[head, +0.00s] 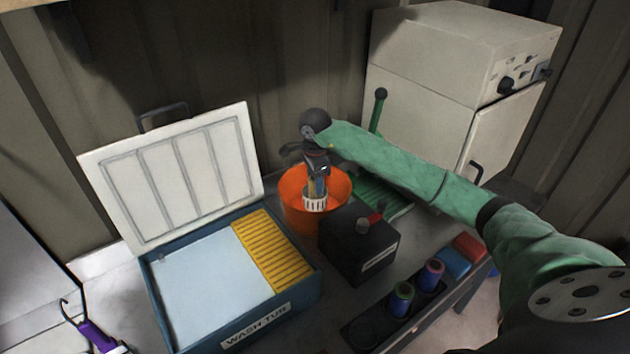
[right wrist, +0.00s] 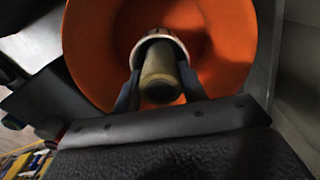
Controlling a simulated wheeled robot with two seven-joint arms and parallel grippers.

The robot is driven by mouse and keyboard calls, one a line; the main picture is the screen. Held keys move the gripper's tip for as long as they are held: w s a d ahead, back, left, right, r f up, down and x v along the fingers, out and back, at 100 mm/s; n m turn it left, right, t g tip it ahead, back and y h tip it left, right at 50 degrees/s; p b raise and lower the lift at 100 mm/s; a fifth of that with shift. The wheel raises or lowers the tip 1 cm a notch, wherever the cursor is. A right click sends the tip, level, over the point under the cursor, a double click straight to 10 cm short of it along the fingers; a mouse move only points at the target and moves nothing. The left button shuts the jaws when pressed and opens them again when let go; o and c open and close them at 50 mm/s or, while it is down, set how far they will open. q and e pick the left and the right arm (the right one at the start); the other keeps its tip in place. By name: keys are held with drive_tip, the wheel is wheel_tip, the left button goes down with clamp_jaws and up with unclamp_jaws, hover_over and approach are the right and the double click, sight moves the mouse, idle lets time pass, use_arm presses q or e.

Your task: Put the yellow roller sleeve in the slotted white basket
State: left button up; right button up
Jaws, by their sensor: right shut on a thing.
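The slotted white basket (head: 315,204) stands inside the orange bucket (head: 295,218). Its pale rim (right wrist: 157,38) also shows in the right wrist view. My right gripper (head: 317,186) points down into the bucket at the basket's mouth. In the right wrist view, my gripper (right wrist: 159,85) is shut on the yellow roller sleeve (right wrist: 158,70), a dull yellow cylinder between the two fingers. The sleeve's far end appears to be inside the basket's rim; how deep it sits and whether it touches the bottom are hidden. My left gripper is not in view.
The open blue wash tub (head: 240,315) with a yellow grate (head: 272,250) stands left of the bucket. A black box (head: 358,245) stands close in front. Coloured rollers (head: 402,298) sit in a rack at front right. A white cabinet (head: 445,90) stands behind.

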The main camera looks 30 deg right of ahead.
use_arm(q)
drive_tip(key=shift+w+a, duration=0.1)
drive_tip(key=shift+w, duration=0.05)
use_arm(e)
drive_tip(key=shift+f, duration=0.1)
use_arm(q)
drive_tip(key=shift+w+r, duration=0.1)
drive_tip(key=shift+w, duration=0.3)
use_arm(e)
drive_tip(key=o, duration=1)
drive_tip(key=shift+r, duration=0.55)
wheel_tip(320, 180, up, 10)
drive_tip(key=shift+f+p, duration=0.1)
drive_tip(key=shift+p, duration=0.55)
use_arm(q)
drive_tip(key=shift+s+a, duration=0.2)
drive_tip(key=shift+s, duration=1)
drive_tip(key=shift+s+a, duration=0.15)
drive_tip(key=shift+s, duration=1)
use_arm(e)
drive_tip(key=shift+r, duration=0.65)
